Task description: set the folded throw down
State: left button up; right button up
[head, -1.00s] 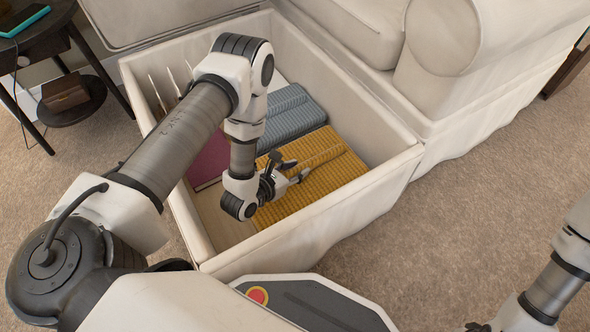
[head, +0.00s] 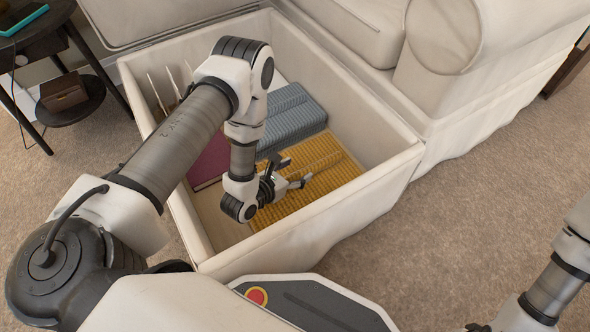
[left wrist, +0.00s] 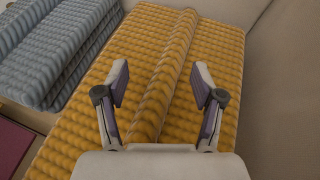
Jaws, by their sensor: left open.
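The folded throw is mustard yellow with a waffle texture (head: 322,182). It lies inside the cream storage box (head: 352,213), toward its near right part. In the left wrist view the throw (left wrist: 212,42) fills the middle, with a raised fold running along it. My left gripper (head: 298,182) is over the throw inside the box. In the left wrist view its fingers (left wrist: 160,88) are spread on either side of the fold, with nothing gripped. I cannot tell whether the fingertips touch the cloth. My right arm shows at the right edge, but its jaws are out of sight.
A grey-blue folded blanket (head: 292,117) lies beyond the throw in the box, and a dark red flat item (head: 208,163) lies to its left. Upright thin items (head: 160,92) stand at the box's left. A cream sofa (head: 470,75) adjoins the box. Carpet (head: 455,215) is clear at right.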

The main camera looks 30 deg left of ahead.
pick_arm(q)
jog(key=shift+r, duration=0.1)
jog(key=shift+s+a+r+p, duration=0.1)
jog(key=shift+s+r+p, duration=0.1)
jog(key=shift+r+p, duration=0.3)
jog(key=shift+s+r+p, duration=0.15)
jog(key=shift+r+p, duration=0.25)
jog(key=shift+p, duration=0.05)
jog(key=p+v, duration=0.3)
jog(key=v, duration=0.3)
jog(key=shift+s+f, duration=0.1)
jog(key=shift+s, duration=0.05)
jog(key=shift+s+a, duration=0.1)
jog(key=shift+s, duration=0.05)
